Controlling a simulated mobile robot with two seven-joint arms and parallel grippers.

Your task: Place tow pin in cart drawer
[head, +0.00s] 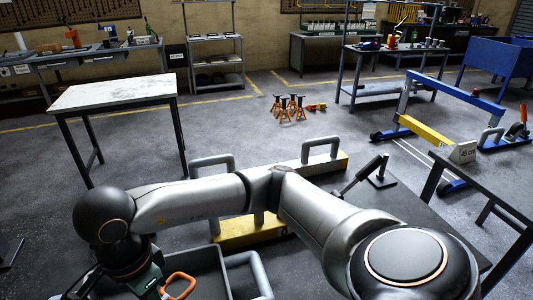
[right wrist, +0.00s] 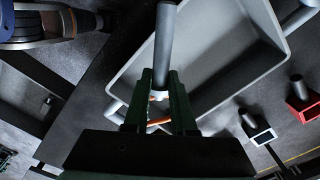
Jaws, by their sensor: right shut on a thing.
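The tow pin is a grey round shaft (right wrist: 165,45) with an orange loop handle, which shows at the bottom of the head view (head: 180,284). My right gripper (right wrist: 163,85) is shut on the pin near its handle; in the head view the gripper (head: 150,285) is at the bottom left, partly cut off. The grey open tray that looks like the cart drawer (right wrist: 262,75) lies behind and below the pin in the right wrist view. Its rim (head: 212,252) shows beside the gripper in the head view. Whether the pin touches it is unclear. My left gripper is not seen.
A grey tube handle (head: 262,272) stands right of the tray. A yellow beam (head: 240,234) with grey handles lies just beyond it. A white-topped table (head: 115,92) is at the far left. A red block with a dark post (right wrist: 303,100) is right in the wrist view.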

